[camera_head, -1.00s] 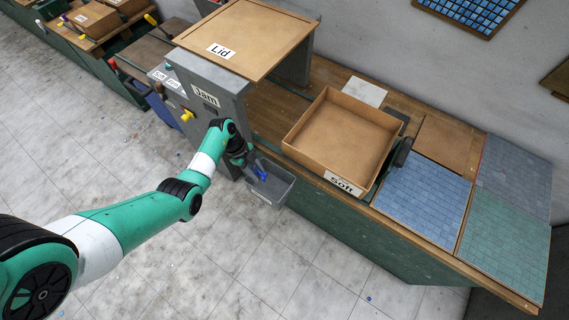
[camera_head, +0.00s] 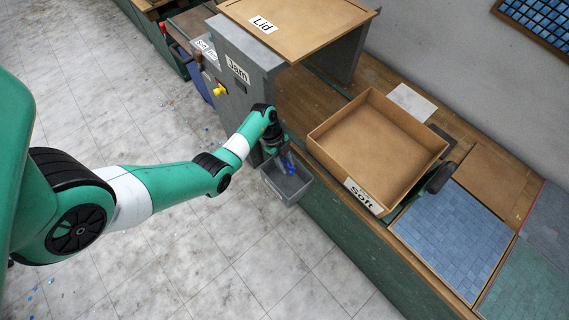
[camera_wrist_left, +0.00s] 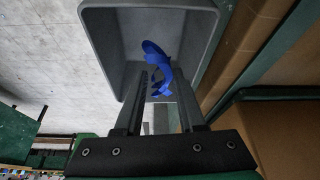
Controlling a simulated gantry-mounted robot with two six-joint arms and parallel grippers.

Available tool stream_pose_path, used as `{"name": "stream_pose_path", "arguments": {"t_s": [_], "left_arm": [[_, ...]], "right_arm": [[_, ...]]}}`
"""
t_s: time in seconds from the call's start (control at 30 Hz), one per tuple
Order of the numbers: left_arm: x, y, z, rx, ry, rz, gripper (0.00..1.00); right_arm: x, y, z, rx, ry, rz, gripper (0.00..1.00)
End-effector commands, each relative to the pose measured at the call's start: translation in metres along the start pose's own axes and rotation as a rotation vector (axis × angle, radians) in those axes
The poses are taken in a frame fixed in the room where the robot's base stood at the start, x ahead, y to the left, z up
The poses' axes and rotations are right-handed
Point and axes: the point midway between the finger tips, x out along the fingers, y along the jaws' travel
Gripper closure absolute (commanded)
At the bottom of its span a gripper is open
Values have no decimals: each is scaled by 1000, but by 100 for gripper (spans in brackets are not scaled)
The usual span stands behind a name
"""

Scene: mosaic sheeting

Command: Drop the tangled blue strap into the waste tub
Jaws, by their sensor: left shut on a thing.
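The blue strap (camera_wrist_left: 158,68) is tangled and hangs between the fingertips of my left gripper (camera_wrist_left: 160,85). My left gripper is shut on it, and both also show in the head view, the gripper (camera_head: 284,153) and the strap (camera_head: 289,166). The grey waste tub (camera_head: 288,197) hangs at the side of the bench, its mouth upward. In the left wrist view the strap appears in front of the open tub (camera_wrist_left: 207,30), over its inside. I cannot tell how far it is above the tub floor. My right gripper is not in view.
A brown tray labelled Soft (camera_head: 375,99) stands on the bench just right of the tub. A grey machine labelled Jam (camera_head: 240,55) stands behind my gripper, with a board labelled Lid (camera_head: 300,25) on top. Blue tile sheets (camera_head: 452,240) lie further right.

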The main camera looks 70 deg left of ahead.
Motion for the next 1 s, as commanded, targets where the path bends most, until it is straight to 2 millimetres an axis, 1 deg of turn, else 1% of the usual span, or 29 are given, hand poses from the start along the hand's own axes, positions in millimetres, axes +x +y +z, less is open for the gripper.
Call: {"name": "stream_pose_path", "arguments": {"t_s": [0.03,0.3,0.33,0.47,0.5,0.77,0.83,0.93,1.0], "left_arm": [[6,0,2,0,0,-1,100],[4,0,2,0,0,-1,100],[4,0,2,0,0,-1,58],[4,0,2,0,0,-1,34],[4,0,2,0,0,-1,27],[4,0,2,0,0,-1,26],[1,0,1,0,0,-1,26],[-10,0,0,-1,0,-1,26],[-23,-1,-1,-1,0,-2,26]], "right_arm": [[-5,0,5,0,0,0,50],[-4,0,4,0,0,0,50],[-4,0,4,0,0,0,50],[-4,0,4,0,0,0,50],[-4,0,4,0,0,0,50],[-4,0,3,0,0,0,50],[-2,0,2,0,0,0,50],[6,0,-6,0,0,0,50],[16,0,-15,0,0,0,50]]}}
